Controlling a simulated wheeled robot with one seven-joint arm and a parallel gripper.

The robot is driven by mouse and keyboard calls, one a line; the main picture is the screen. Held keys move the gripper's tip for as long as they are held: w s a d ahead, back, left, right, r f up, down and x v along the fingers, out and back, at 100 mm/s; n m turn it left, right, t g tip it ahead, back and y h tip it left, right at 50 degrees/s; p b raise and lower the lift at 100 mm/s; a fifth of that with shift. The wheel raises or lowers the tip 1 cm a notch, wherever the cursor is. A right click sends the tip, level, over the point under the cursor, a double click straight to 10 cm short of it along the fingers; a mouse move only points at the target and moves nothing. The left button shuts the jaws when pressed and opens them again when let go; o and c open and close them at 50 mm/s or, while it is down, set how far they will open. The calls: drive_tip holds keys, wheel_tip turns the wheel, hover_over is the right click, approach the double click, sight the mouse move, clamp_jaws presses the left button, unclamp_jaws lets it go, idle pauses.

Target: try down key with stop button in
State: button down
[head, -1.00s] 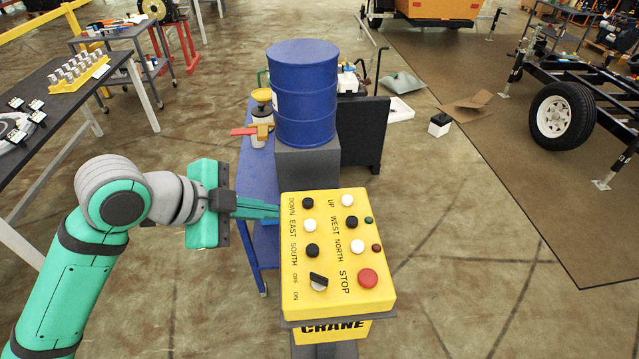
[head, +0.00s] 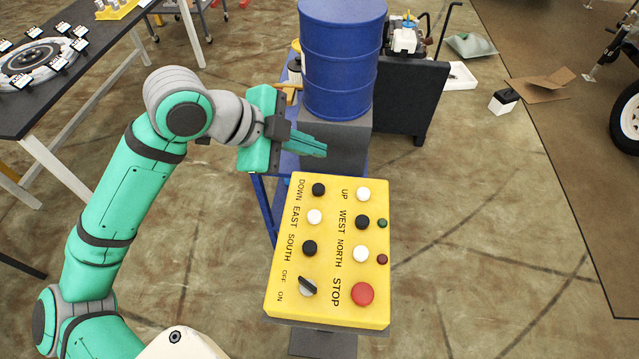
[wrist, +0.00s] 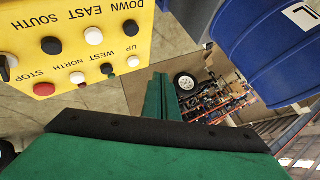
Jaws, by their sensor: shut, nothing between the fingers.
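The yellow crane control box (head: 275,290) stands in front of me, its lettered face tilted up. The black DOWN key (head: 318,189) is at its upper left, level with the white UP key (head: 363,194). The red STOP button (head: 362,293) is at the lower right; whether it is pressed in I cannot tell. My gripper (head: 322,149) is shut and empty, above and beyond the box's top edge, apart from the keys.
A blue drum (head: 342,60) stands on a grey block (head: 350,148) just behind my gripper. A blue cart (head: 262,200) is behind the box. A rotary OFF/ON switch (head: 307,287) sits at the box's lower left. Open floor lies to the right.

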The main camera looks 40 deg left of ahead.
hover_over(313, 190)
wheel_tip(313, 190, down, 8)
drive_tip(key=shift+s+r, duration=0.1)
drive_tip(key=shift+f, duration=0.45)
idle(1.9)
drive_tip(key=shift+f, duration=0.15)
drive_tip(key=shift+f, duration=0.25)
drive_tip(key=shift+f, duration=0.55)
idle(0.8)
drive_tip(key=shift+r, duration=0.15)
idle(1.5)
drive_tip(key=shift+r, duration=0.8)
drive_tip(key=shift+r, duration=0.1)
